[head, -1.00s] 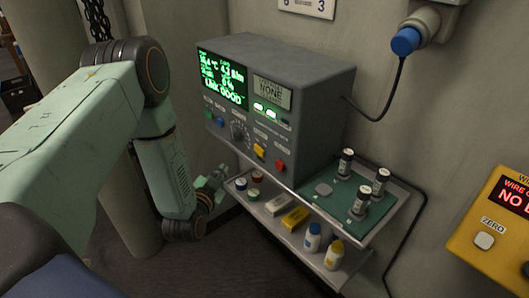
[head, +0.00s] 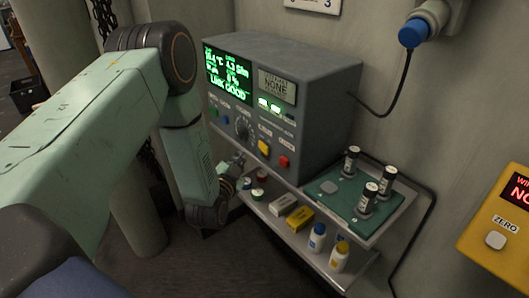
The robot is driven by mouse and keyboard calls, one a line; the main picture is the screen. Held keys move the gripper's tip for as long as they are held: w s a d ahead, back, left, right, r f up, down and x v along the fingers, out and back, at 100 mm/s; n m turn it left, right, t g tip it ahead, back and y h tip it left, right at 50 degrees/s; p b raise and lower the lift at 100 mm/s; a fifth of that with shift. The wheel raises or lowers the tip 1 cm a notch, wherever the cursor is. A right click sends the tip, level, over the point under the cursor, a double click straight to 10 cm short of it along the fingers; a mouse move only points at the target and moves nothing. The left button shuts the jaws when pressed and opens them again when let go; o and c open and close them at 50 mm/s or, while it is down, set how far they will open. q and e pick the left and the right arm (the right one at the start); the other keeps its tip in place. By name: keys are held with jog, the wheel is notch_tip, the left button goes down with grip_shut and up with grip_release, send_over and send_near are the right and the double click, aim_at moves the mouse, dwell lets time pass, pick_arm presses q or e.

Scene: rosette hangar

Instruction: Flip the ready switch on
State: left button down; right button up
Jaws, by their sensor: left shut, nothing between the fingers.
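A grey instrument box (head: 315,75) stands on a shelf against the wall, with a lit green-text screen (head: 228,75) on its front. Below the screen are a round knob (head: 242,127), a yellow button (head: 263,147), a red button (head: 284,161) and small green and blue buttons. Two small green lights and a dark one sit under the label plate. The labels are too small to read, so I cannot tell which control is the ready switch. My left gripper (head: 238,163) is shut and empty, low in front of the box's lower front edge, partly hidden by its wrist.
A green mat (head: 330,205) with several dark-capped vials lies right of the box. The lower shelf holds cartons, a blue-capped bottle (head: 317,237) and a yellow-capped bottle (head: 340,256). A yellow wall unit (head: 480,245) is at far right.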

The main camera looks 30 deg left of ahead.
aim_at(264, 147)
pick_arm(q)
jog(key=w+d, duration=0.1)
jog(key=w, duration=0.1)
jog(key=w+d+b, duration=0.1)
jog(key=w, duration=0.1)
jog(key=shift+d+b, duration=0.1)
jog(key=shift+b, duration=0.2)
dwell(0.5)
dwell(0.6)
